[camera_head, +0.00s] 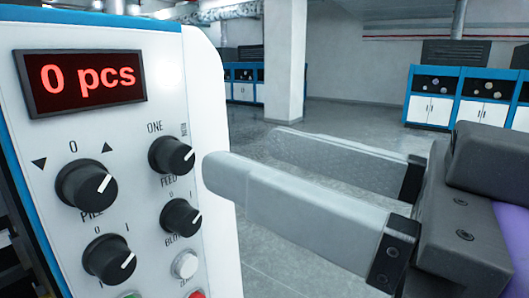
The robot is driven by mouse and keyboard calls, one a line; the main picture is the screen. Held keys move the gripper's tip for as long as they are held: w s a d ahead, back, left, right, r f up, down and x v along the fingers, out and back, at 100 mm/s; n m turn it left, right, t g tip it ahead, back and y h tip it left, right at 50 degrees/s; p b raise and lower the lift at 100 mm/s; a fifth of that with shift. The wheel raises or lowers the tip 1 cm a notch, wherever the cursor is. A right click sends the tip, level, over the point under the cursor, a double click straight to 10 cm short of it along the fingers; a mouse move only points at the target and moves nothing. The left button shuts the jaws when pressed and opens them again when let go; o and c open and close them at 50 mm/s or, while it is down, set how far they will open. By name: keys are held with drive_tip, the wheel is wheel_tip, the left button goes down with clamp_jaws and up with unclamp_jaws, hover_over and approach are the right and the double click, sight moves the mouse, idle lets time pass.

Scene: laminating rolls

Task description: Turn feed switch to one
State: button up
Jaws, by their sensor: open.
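The feed switch (171,156) is a black round knob on the white control panel, with "FEED" printed below it. "ONE" is printed above it to the left, and a small sideways word stands at its upper right. Its white pointer line points to the upper right, away from "ONE". My gripper (244,157) reaches in from the right with two grey fingers apart and nothing between them. The near fingertip is just right of the feed switch in the picture; I cannot tell whether they touch.
The panel also carries a red "0 pcs" display (84,82), a knob at left (86,187), a lower-left knob (109,259), a blower knob (181,218) and a white button (185,265). Behind are a white pillar (285,60), open floor and blue-white cabinets (432,108).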

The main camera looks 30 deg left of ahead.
sight(184, 162)
drive_tip(key=shift+h, duration=0.5)
drive_tip(key=shift+w+a+f+p, duration=0.1)
drive_tip(key=shift+a+f+p, duration=0.2)
drive_tip(key=shift+a, duration=1)
drive_tip(key=shift+a+f+p, duration=0.1)
drive_tip(key=shift+a+f, duration=0.25)
drive_tip(key=shift+a, duration=1)
drive_tip(key=shift+w+a+f+p, duration=0.15)
drive_tip(key=shift+a+f, duration=0.2)
drive_tip(key=shift+a, duration=0.95)
drive_tip(key=shift+s, duration=0.1)
clamp_jaws()
